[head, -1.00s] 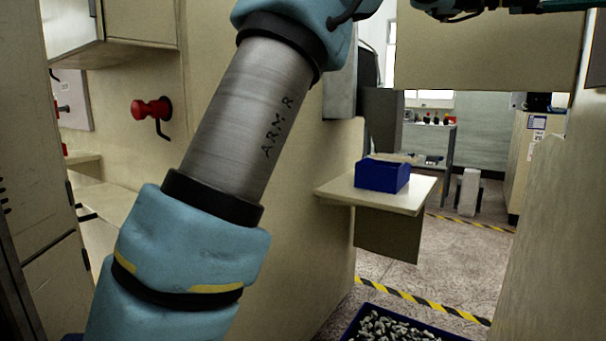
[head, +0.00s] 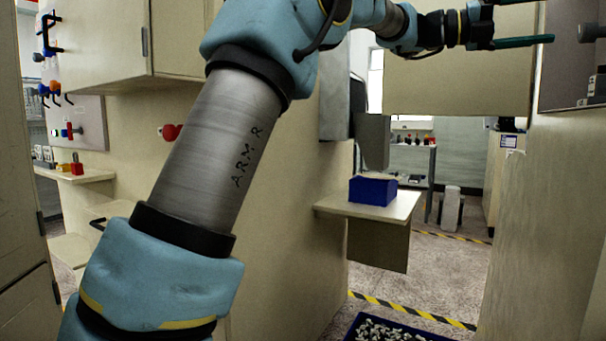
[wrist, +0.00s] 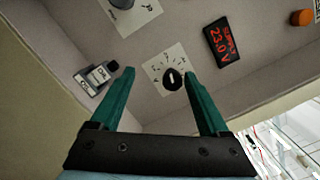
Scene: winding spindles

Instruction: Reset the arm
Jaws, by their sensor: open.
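My arm crosses the head view from bottom left to the top. My gripper (head: 547,20) is at the upper right of that view, its green fingers pointing right, with the upper finger partly cut off by the frame edge. In the wrist view my gripper (wrist: 160,72) is open, with nothing between its two green fingers. Beyond the fingertips is a panel with a black knob (wrist: 173,78) on a white dial plate. I cannot tell the exact gap to it.
A blue bin (head: 372,191) sits on a shelf (head: 408,207). A blue tray (head: 356,327) of small parts is low in front. Walls flank both sides.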

